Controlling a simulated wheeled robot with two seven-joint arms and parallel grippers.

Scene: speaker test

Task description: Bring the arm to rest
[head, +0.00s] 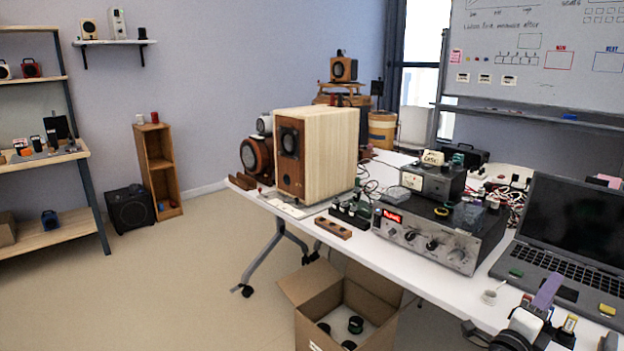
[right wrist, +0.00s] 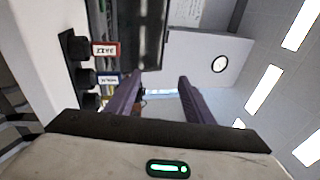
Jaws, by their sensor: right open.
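My right gripper (head: 546,294) is at the lower right of the head view, over the table's front edge in front of the laptop (head: 572,240). A purple finger points upward there. In the right wrist view, the two purple fingers of my right gripper (right wrist: 160,82) stand apart with nothing held between them. My left gripper and arm do not show in either view.
The white table (head: 390,262) carries a wooden speaker (head: 290,150), an amplifier (head: 432,235) and the laptop. An open cardboard box (head: 295,287) stands on the floor before it. Small label cards, one red (right wrist: 106,49), are beside my gripper.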

